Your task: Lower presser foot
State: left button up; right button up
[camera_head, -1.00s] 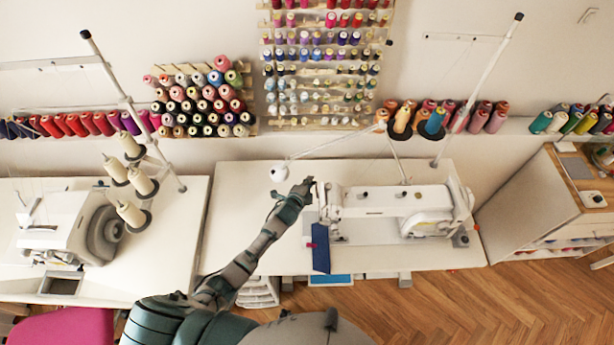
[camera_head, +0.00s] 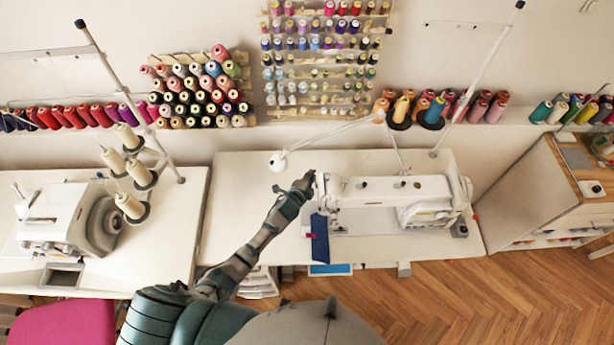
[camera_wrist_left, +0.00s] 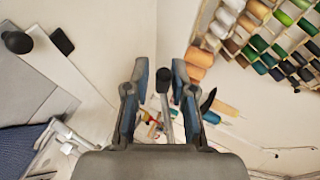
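The white sewing machine (camera_head: 385,190) stands on the middle table, with a strip of blue fabric (camera_head: 320,238) at its left end. My left gripper (camera_head: 311,177) is right at the machine's left end. In the left wrist view its two fingers (camera_wrist_left: 160,92) are apart, and a dark-tipped grey lever (camera_wrist_left: 165,100) shows between them. I cannot tell whether either finger touches it. The presser foot is too small to make out in the head view. Blue fabric (camera_wrist_left: 20,152) shows at the lower left of the wrist view. My right gripper is not in view.
A second sewing machine (camera_head: 70,220) stands on the left table with cream thread cones beside it. A thin lamp arm (camera_head: 330,135) crosses behind my gripper. Racks of thread spools (camera_head: 320,60) hang on the wall. The table's front left is clear.

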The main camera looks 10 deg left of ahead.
pick_arm(q)
jog(key=shift+o, duration=0.3)
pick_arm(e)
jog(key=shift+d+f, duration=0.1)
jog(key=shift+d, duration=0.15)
pick_arm(q)
jog(key=v, duration=1.1)
jog(key=shift+s+r, duration=0.2)
jog(key=shift+s, duration=0.15)
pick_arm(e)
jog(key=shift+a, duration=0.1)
pick_arm(q)
jog(key=shift+a, duration=0.1)
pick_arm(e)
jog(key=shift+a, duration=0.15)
